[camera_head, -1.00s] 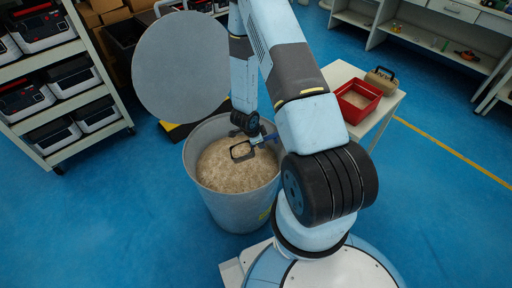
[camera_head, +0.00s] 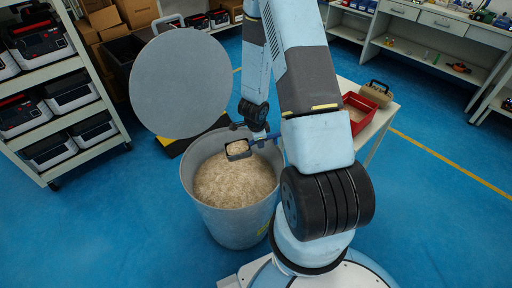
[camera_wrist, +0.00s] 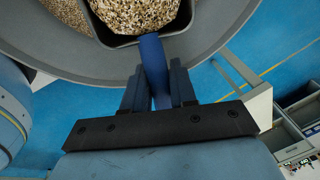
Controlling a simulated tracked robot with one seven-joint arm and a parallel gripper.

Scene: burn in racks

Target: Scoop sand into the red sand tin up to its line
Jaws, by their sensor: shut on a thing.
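My gripper (camera_wrist: 153,88) is shut on the blue handle of a dark scoop (camera_head: 229,155), with the handle upright between the fingers in the wrist view. The scoop is heaped with speckled sand (camera_wrist: 135,12) and is above the sand in the grey bin (camera_head: 232,228), near its far rim. The bin holds pale sand (camera_head: 235,184) well below its rim. The red sand tin (camera_head: 372,105) stands on a white side table to the right, partly hidden behind my arm. Its inside shows tan, and its line is not visible.
The bin's round grey lid (camera_head: 180,82) stands raised behind it. A tan object with a dark handle (camera_head: 377,93) sits beside the tin on the white table (camera_head: 384,119). A rack of devices (camera_head: 60,115) is at left. Blue floor is open at right.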

